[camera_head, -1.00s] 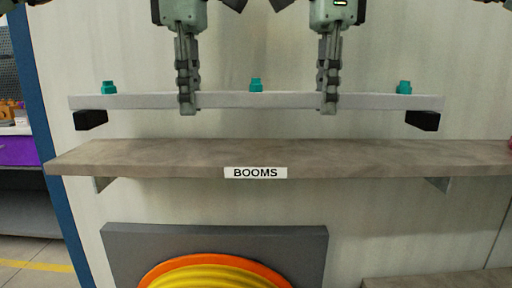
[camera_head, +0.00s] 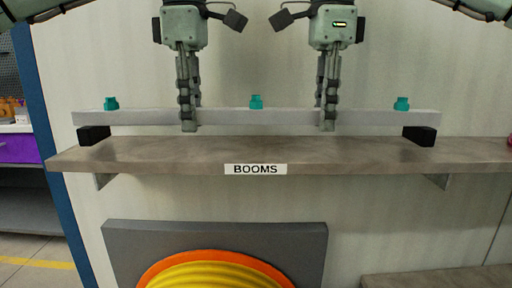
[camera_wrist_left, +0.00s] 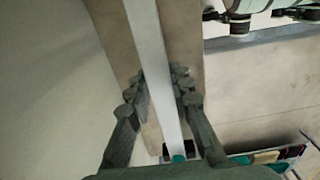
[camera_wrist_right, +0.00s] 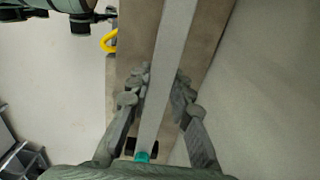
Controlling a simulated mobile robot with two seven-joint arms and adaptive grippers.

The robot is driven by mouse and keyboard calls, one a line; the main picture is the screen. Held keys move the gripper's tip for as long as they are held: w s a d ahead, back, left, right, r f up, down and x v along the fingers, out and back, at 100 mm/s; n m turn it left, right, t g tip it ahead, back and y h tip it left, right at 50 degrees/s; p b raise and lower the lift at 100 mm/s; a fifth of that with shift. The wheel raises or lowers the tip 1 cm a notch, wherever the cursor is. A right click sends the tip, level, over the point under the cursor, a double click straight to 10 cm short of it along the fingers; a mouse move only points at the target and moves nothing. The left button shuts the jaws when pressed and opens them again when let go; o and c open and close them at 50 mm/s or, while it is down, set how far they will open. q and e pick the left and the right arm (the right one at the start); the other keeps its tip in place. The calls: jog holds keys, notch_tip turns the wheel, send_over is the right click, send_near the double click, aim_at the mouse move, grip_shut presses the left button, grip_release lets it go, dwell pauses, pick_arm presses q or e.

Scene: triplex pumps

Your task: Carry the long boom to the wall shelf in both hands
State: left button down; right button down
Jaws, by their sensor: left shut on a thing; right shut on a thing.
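The long boom (camera_head: 225,118) is a pale grey bar with teal fittings on top and a black block under each end. It lies level, just over the wall shelf (camera_head: 350,152), which carries a "BOOMS" label. The black blocks are at the shelf's top surface; I cannot tell whether they touch it. My left gripper (camera_head: 188,122) is shut on the boom left of its middle, and my right gripper (camera_head: 328,122) is shut on it right of its middle. The boom also runs between the fingers in the left wrist view (camera_wrist_left: 150,50) and the right wrist view (camera_wrist_right: 168,70).
A grey panel with an orange and yellow round thing (camera_head: 215,272) is below the shelf. A second shelf (camera_head: 440,280) is at the lower right. A small red thing (camera_head: 509,141) is at the shelf's right end. A rack with a purple bin (camera_head: 18,149) stands at the left.

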pick_arm(q)
jog(key=shift+f, duration=0.45)
pick_arm(e)
jog(key=shift+f, duration=0.45)
pick_arm(q)
jog(key=c, duration=1.4)
grip_release()
jog(key=shift+f, duration=0.1)
pick_arm(e)
jog(key=c, duration=1.4)
grip_release()
jog(key=shift+f, duration=0.1)
pick_arm(q)
jog(key=shift+o, duration=0.2)
pick_arm(e)
jog(key=shift+o, duration=0.2)
pick_arm(q)
notch_tip(320, 180, up, 12)
pick_arm(e)
notch_tip(320, 180, up, 12)
